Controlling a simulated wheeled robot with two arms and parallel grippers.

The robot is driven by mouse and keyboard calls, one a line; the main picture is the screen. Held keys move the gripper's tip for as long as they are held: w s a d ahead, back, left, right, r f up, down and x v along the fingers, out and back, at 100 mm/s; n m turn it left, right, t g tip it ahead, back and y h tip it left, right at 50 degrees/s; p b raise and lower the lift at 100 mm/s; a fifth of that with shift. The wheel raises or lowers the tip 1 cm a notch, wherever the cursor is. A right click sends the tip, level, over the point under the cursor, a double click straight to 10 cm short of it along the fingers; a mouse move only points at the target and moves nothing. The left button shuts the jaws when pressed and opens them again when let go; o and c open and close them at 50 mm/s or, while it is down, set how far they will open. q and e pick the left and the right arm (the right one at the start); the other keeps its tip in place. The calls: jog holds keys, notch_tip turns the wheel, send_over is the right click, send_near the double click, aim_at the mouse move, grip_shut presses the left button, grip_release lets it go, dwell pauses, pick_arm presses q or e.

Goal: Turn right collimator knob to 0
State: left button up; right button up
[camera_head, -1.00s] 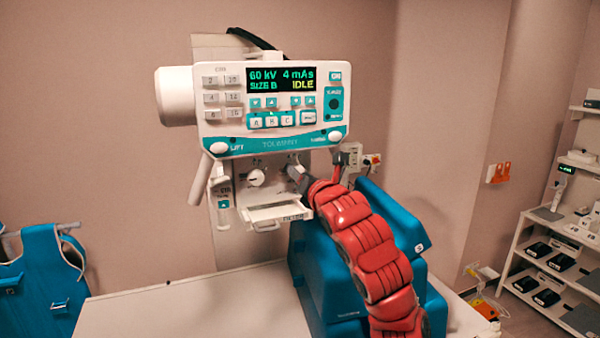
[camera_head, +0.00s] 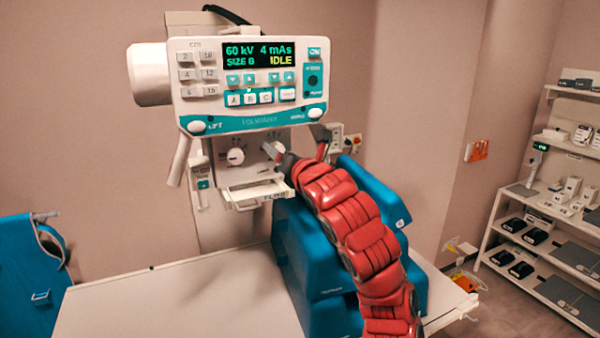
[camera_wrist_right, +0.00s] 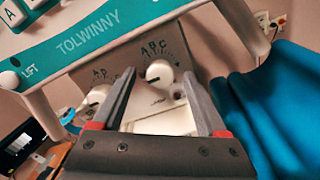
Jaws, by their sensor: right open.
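The right collimator knob (camera_wrist_right: 159,72) is white and round, on a grey panel under the control head in the right wrist view. Letters and scale marks arc above it. My right gripper (camera_wrist_right: 160,78) is open, with its dark fingers on either side of the knob in that view. I cannot tell whether they touch it. In the head view my right gripper (camera_head: 292,153) is at the panel and partly covers the right knob. The left collimator knob (camera_head: 236,156) is white and shows clear of the gripper; it also shows in the right wrist view (camera_wrist_right: 97,95). My left gripper is not in view.
The white control head (camera_head: 250,85) with its display hangs just above the knobs. A white filter tray (camera_head: 256,194) sticks out below them. A blue padded block (camera_head: 300,255) stands close under my right arm. The white table (camera_head: 180,305) is bare at left.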

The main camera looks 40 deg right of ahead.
jog(key=b+v, duration=0.7)
jog(key=v, duration=0.9)
jog(key=shift+w+a, duration=0.1)
